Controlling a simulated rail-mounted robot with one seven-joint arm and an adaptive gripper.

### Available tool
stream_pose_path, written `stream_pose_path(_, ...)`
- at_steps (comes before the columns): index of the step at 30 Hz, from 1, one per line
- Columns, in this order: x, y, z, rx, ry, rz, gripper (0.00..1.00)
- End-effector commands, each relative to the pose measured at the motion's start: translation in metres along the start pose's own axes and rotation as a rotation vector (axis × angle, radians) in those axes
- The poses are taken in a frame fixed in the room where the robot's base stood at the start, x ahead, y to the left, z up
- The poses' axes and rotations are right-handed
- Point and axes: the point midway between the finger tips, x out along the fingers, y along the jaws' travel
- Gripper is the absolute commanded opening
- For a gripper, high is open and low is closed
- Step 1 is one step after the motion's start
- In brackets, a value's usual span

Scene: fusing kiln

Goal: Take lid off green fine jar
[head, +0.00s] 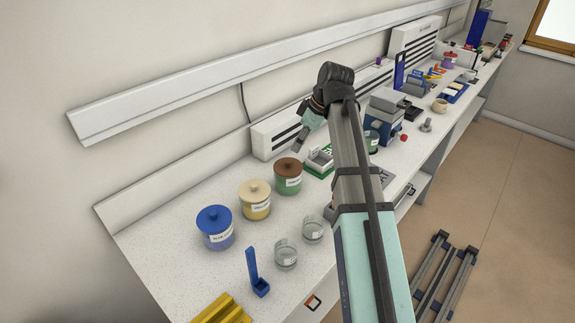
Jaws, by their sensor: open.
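A jar with green contents (291,187) stands on the bench, at the far end of a row of three lidded jars. Its brown lid (288,167) is on, and its label is too small to read. My gripper (299,143) is above and slightly beyond this jar, tilted down to the left, apart from the lid. It is open and I see nothing held in it. Another small jar with greenish contents (372,139) shows just right of my arm, partly hidden.
A yellow jar with a cream lid (255,203) and a blue jar (215,233) stand nearer in the row. Two clear glass cups (286,257) and a blue scoop (259,286) are in front. A grey-blue machine (385,115) stands beyond my arm. The wall rises behind the bench.

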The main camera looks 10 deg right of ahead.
Motion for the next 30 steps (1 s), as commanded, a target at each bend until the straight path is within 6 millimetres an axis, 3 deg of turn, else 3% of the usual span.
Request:
stream_pose_path(6,0.029,-0.001,0.0,0.0,-0.001,-0.002,0.5)
stream_pose_path(14,0.04,0.0,0.0,0.0,-0.001,-0.001,0.5)
stream_pose_path(24,0.076,0.001,-0.001,0.0,-0.002,-0.001,0.5)
stream_pose_path(30,0.088,0.001,-0.001,0.0,-0.001,0.0,0.5)
